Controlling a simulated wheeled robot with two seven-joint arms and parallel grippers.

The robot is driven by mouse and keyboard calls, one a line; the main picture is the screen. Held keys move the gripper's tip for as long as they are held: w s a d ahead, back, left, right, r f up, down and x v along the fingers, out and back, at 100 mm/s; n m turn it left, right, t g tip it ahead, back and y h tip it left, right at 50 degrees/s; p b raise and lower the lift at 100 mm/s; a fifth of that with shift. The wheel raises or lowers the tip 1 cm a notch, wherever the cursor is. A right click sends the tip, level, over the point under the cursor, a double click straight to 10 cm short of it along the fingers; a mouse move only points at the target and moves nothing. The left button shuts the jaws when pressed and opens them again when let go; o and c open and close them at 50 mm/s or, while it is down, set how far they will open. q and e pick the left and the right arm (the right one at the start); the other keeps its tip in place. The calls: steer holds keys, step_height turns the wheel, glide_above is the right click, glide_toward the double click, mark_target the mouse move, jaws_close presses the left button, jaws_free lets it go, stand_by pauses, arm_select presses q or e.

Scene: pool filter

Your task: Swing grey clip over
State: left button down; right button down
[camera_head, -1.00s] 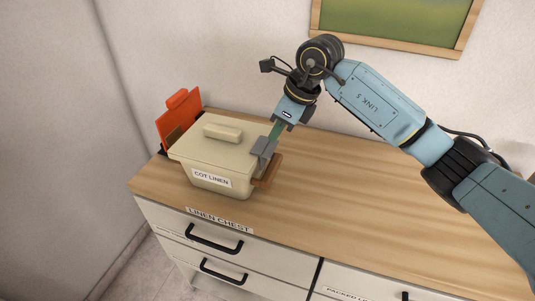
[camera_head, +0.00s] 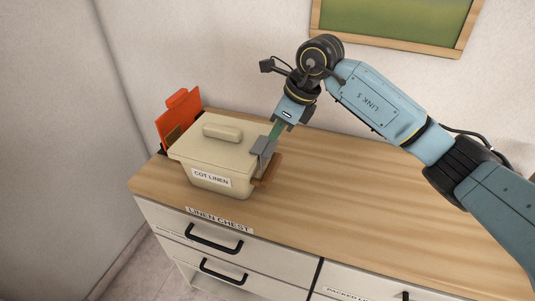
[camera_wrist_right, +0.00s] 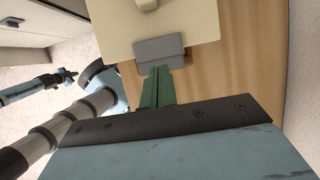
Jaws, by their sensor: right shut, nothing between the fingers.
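The grey clip (camera_head: 262,147) sits at the right edge of the cream lidded box (camera_head: 213,159) labelled COT LINEN. The clip also shows in the right wrist view (camera_wrist_right: 160,49), lying along the edge of the cream lid. My right gripper (camera_head: 272,135) has green fingers that are shut with nothing between them. In the right wrist view its fingertips (camera_wrist_right: 157,74) are right at the clip's outer edge; whether they touch it I cannot tell. A brown handle (camera_head: 268,171) juts from the box's right side below the clip. My left gripper is not in the head view.
The box stands on the wooden top of a chest (camera_head: 360,200) with black-handled drawers. An orange-red board (camera_head: 180,117) stands behind the box at the left. The wooden top right of the box is clear. A framed green board (camera_head: 395,20) hangs on the wall.

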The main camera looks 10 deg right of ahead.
steer(key=shift+f+b, duration=0.9)
steer(key=shift+f, duration=0.4)
stand_by(0.4)
steer(key=shift+s+d+f, duration=0.2)
steer(key=shift+d+f, duration=0.05)
steer(key=shift+d, duration=0.05)
stand_by(0.4)
steer(key=shift+s+d+f+b, duration=0.25)
steer(key=shift+s+d+b, duration=0.05)
steer(key=shift+d+b, duration=0.1)
stand_by(0.4)
steer(key=shift+s+d+f+b, duration=0.2)
steer(key=shift+d+f+b, duration=0.1)
steer(key=shift+f, duration=0.05)
